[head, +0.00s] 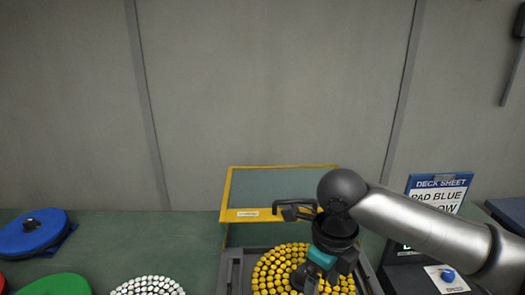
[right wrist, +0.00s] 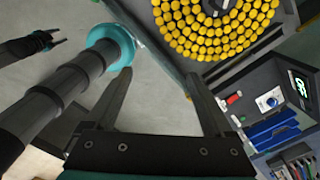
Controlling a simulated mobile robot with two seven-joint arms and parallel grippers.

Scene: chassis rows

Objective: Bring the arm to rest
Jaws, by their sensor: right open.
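My right arm comes in from the right in the head view, and its gripper (head: 318,284) points down over a round pad of yellow pegs (head: 268,270). In the right wrist view the right gripper (right wrist: 160,80) has its two fingers wide apart with nothing between them. The yellow pad (right wrist: 215,42) lies beyond the fingertips there, with a dark knob at its middle. A dark two-pronged shape (right wrist: 38,44), which looks like my left gripper, shows at the upper left of that view; its opening is unclear. The left arm is out of the head view.
The pad sits in a grey tray (head: 236,272) with a raised yellow-edged lid (head: 280,190) behind. A sign (head: 440,190) and a box with a blue button (head: 448,275) stand right. Blue (head: 34,232), green (head: 55,286) and white (head: 147,287) pads lie left on the green surface.

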